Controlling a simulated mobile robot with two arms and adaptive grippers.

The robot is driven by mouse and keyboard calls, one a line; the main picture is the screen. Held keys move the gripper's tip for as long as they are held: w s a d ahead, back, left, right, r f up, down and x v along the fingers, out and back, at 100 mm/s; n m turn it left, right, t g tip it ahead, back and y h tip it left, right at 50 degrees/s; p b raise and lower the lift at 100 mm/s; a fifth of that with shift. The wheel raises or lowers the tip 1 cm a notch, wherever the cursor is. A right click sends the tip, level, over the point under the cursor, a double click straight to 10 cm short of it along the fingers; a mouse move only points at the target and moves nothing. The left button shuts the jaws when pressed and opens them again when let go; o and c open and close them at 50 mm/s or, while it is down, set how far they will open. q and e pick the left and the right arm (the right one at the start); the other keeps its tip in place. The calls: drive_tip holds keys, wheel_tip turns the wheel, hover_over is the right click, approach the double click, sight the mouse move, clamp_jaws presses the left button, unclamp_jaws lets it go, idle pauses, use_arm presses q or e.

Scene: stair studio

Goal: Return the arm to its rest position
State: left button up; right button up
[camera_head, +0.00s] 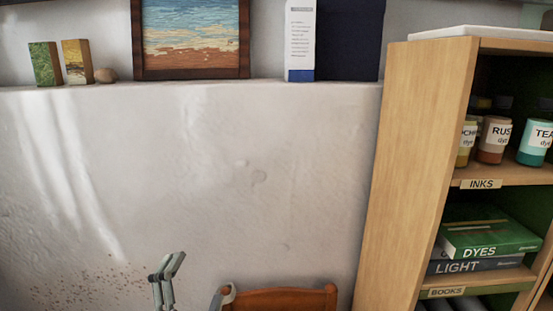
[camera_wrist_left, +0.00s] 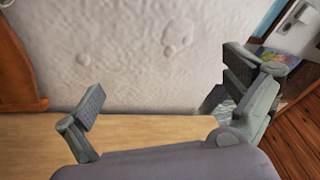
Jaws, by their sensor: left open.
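My left gripper (camera_head: 197,276) shows at the bottom edge of the head view, in front of the white wall, with its grey fingers apart. In the left wrist view, the left gripper (camera_wrist_left: 168,92) has its two fingers spread wide, with nothing between them but wall and a pale wooden surface behind. The rest of the left arm is out of the head view. My right gripper is in neither view.
A brown wooden chair back (camera_head: 285,299) stands just right of the gripper. A wooden shelf unit (camera_head: 412,150) with dye bottles and books is at the right. A framed seascape (camera_head: 192,38) and small blocks stand on the ledge. The wall's middle is bare.

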use_arm(q)
drive_tip(key=s+a+f+n+g+y, duration=0.3)
drive_tip(key=s+a+f+n+g, duration=0.15)
drive_tip(key=f, duration=0.45)
drive_tip(key=s+a+f+n+g+y, duration=0.25)
drive_tip(key=f+n+g, duration=0.2)
drive_tip(key=f, duration=0.35)
drive_tip(key=s+d+f+n+g+h, duration=0.1)
drive_tip(key=s+f+n+g, duration=0.1)
drive_tip(key=s+f+g, duration=0.5)
drive_tip(key=s+d+f+n+g+h, duration=0.15)
drive_tip(key=s+f, duration=0.35)
drive_tip(key=s, duration=0.7)
wheel_tip(320, 180, down, 26)
drive_tip(key=s+a, duration=0.1)
drive_tip(key=s+a+f+g, duration=0.1)
drive_tip(key=s+a+f, duration=0.2)
drive_tip(key=s+f, duration=1.2)
drive_tip(key=shift+s+f+g+y, duration=0.2)
drive_tip(key=shift+s+g+y, duration=0.1)
drive_tip(key=shift+g, duration=0.05)
drive_tip(key=shift+m, duration=0.25)
